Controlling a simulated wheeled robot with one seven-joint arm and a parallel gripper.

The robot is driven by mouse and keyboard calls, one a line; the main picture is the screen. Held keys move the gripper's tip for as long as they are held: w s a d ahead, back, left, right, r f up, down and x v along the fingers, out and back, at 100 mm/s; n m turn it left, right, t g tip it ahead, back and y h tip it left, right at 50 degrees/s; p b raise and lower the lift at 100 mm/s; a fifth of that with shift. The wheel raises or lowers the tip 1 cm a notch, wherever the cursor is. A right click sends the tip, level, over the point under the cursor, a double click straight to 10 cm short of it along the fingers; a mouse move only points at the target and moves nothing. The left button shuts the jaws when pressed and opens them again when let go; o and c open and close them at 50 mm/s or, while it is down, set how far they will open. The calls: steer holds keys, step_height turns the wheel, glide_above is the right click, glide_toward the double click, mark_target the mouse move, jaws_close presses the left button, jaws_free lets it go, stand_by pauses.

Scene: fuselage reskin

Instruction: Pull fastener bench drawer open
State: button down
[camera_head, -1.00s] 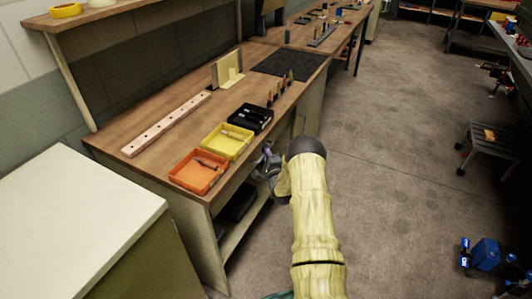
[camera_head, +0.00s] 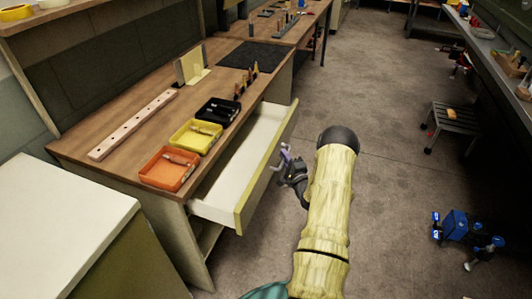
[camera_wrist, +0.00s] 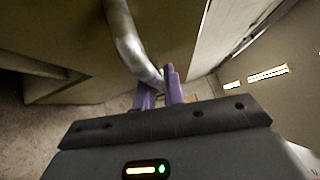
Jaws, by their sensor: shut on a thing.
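The fastener bench drawer (camera_head: 238,168) stands pulled well out from under the bench top in the head view. It has a white inside, which looks empty where it shows, and a yellowish front. My gripper (camera_head: 285,158) is at the drawer front, on its right side. In the wrist view, the purple fingers of my gripper (camera_wrist: 160,92) are closed around a curved grey metal handle (camera_wrist: 128,38) on the drawer front (camera_wrist: 180,25). My arm hides part of the floor to the right of the drawer.
On the fastener bench (camera_head: 135,98) stand an orange tray (camera_head: 157,183), a yellow tray (camera_head: 183,146) and a black tray (camera_head: 212,118). A pale cabinet (camera_head: 60,215) is at the near left.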

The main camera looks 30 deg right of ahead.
steer(key=shift+s+d+f, duration=0.1)
steer(key=shift+s+d, duration=0.45)
steer(key=shift+s, duration=0.2)
steer(key=shift+s+d, duration=0.5)
steer(key=shift+s, duration=0.2)
steer(key=c, duration=1.8)
jaws_free()
steer(key=shift+o, duration=0.2)
steer(key=s+a+f, duration=0.2)
steer(key=s, duration=1.5)
steer(key=shift+a+b, duration=0.15)
steer(key=shift+b, duration=0.25)
steer(key=shift+s+f, duration=0.1)
steer(key=shift+f, duration=0.05)
